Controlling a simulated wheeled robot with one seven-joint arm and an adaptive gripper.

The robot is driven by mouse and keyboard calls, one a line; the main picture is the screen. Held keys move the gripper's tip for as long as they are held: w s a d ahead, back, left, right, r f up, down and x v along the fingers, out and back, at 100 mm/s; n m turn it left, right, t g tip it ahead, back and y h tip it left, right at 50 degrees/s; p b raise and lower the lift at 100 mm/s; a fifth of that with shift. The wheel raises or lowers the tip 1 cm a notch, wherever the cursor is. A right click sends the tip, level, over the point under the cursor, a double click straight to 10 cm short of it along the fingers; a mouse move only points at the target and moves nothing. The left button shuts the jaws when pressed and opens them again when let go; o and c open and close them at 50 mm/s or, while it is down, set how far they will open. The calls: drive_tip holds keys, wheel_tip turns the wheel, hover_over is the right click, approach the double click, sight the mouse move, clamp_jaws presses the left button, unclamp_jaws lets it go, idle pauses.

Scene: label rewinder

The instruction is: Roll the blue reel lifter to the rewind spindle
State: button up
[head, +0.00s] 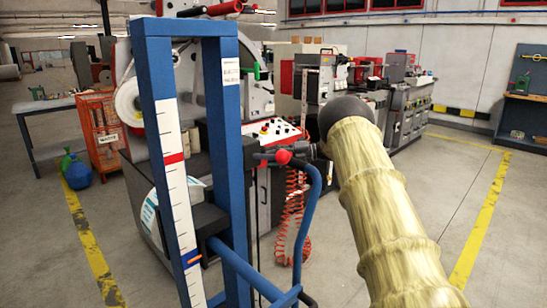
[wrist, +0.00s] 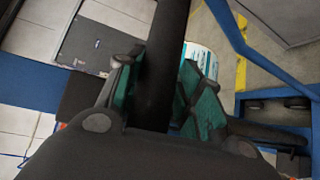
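The blue reel lifter (head: 219,110) stands upright close in front, its mast carrying a white scale with a red mark. A white reel (head: 150,215) shows low behind the mast; a pale reel also shows in the wrist view (wrist: 203,58). My gripper (head: 270,156) is at the top of the handle, partly hidden. In the wrist view its teal-padded fingers (wrist: 157,92) lie against both sides of a dark bar (wrist: 165,40), shut on it. I cannot pick out the rewind spindle; the mast covers part of the machine.
The label machine (head: 275,130), with a button panel and a red coiled hose (head: 290,215), stands just behind the lifter. An orange cage (head: 101,130) and gas bottles (head: 76,172) are at left. Open floor with yellow lines (head: 480,220) lies at right.

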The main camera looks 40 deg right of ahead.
drive_tip(key=shift+o, duration=0.6)
drive_tip(key=shift+w, duration=0.1)
drive_tip(key=shift+d+r, duration=0.1)
drive_tip(key=shift+r, duration=0.05)
drive_tip(key=v, duration=1.2)
drive_tip(key=shift+f, duration=0.25)
